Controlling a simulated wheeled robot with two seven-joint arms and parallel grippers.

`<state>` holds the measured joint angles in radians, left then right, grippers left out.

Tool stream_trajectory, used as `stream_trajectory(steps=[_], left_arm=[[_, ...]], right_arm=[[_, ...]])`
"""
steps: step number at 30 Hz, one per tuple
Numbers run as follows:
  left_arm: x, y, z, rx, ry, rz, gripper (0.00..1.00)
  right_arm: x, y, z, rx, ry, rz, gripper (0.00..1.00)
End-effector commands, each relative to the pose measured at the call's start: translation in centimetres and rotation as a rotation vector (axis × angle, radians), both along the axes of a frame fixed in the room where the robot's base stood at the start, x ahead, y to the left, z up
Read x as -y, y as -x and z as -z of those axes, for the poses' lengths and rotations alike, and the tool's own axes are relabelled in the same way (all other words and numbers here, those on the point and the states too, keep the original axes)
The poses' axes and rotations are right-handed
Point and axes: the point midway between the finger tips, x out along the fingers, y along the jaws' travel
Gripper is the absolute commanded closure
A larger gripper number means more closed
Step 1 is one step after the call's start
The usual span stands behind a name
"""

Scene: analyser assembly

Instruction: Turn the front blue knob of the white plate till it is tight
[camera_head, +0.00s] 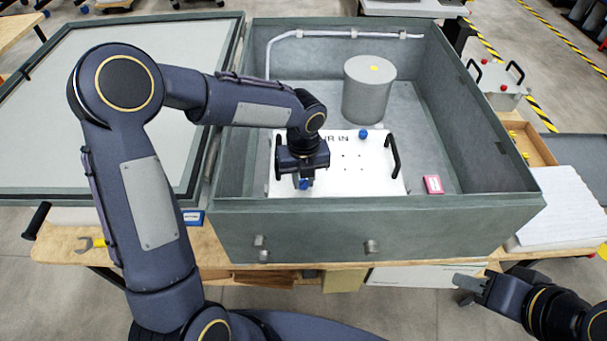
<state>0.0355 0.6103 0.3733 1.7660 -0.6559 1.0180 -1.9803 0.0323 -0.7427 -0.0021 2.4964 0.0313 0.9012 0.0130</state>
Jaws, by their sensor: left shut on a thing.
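The white plate (345,180) lies on the floor of the open grey-green box (375,229), with a black handle (393,156) at its right side. The front blue knob (304,184) shows just under my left gripper (303,178), at the plate's front left. My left gripper points down and is shut on this knob; its fingertips are partly hidden by its own body. A second blue knob (363,134) sits at the plate's back edge, free of any gripper. My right gripper (470,290) is at the lower right, outside the box, away from the plate; its fingers are too small to read.
A grey cylinder (369,92) stands behind the plate. A pink block (433,184) lies to its right. The box's front wall stands between me and the plate. The lid (150,60) lies open at left.

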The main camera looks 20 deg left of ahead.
Motion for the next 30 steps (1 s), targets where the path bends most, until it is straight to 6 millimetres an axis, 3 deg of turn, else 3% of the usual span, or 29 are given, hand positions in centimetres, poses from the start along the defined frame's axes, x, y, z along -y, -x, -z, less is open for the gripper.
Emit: stream_trajectory(steps=[18,30], left_arm=[[0.03,-0.34,-0.39,0.013,0.000,0.571,1.00],[-0.01,-0.33,-0.39,0.011,-0.002,0.807,1.00]], right_arm=[[0.00,0.00,-0.76,0.000,0.000,0.000,0.65],[0.00,0.00,-0.76,0.000,0.000,0.000,0.65]])
